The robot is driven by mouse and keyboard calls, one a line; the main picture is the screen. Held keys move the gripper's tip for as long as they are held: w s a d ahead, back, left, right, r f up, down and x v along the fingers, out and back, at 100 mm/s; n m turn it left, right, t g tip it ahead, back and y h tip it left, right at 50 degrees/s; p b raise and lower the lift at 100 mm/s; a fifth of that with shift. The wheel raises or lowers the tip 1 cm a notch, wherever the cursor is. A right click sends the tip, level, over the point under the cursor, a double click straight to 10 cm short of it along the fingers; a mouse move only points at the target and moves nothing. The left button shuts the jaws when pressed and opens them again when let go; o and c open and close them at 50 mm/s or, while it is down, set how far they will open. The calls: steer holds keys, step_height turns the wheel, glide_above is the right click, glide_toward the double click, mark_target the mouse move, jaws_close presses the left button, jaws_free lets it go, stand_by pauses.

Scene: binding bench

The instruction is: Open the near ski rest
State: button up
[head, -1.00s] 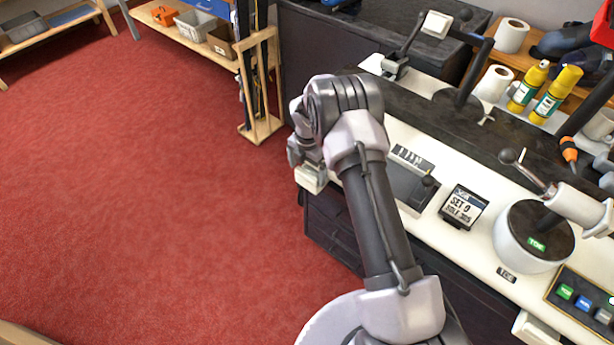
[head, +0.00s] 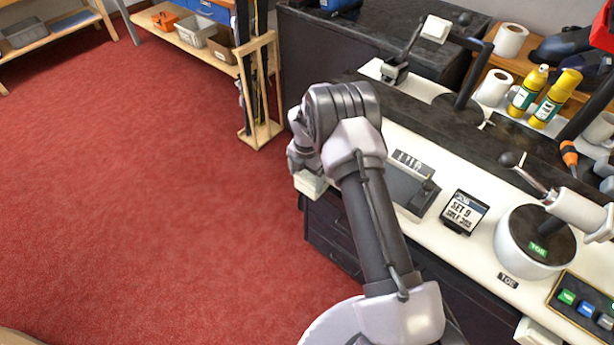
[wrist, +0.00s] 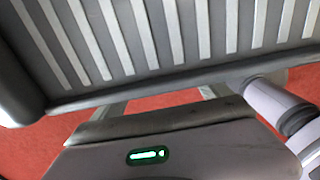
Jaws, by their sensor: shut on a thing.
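My gripper (head: 303,168) is at the near left corner of the bench, mostly hidden behind my own wrist and forearm. A pale white block (head: 310,184) shows just below it, at the bench's corner; it looks like the near ski rest, and the gripper's end meets it. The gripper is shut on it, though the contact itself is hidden. In the wrist view a dark grey panel with pale ribs (wrist: 180,40) fills the top; I cannot tell what it belongs to. A grey body with a green light lies below.
On the white bench (head: 440,245) stand a dark box with a lever (head: 408,187), a display stand (head: 463,212), and a white round unit (head: 535,240). Yellow bottles (head: 553,95) are behind. A wooden rack (head: 262,135) stands left of the bench. Red carpet (head: 130,200) is open at left.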

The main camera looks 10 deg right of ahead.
steer(key=s+a+p, duration=0.3)
steer(key=s+a, duration=0.6)
steer(key=a, duration=0.4)
steer(key=shift+s, duration=0.3)
steer(key=shift+a, duration=0.1)
steer(key=o, duration=1.9)
steer(key=shift+r, duration=0.1)
step_height(320, 180, up, 17)
steer(key=p, duration=0.6)
steer(key=shift+r, duration=0.15)
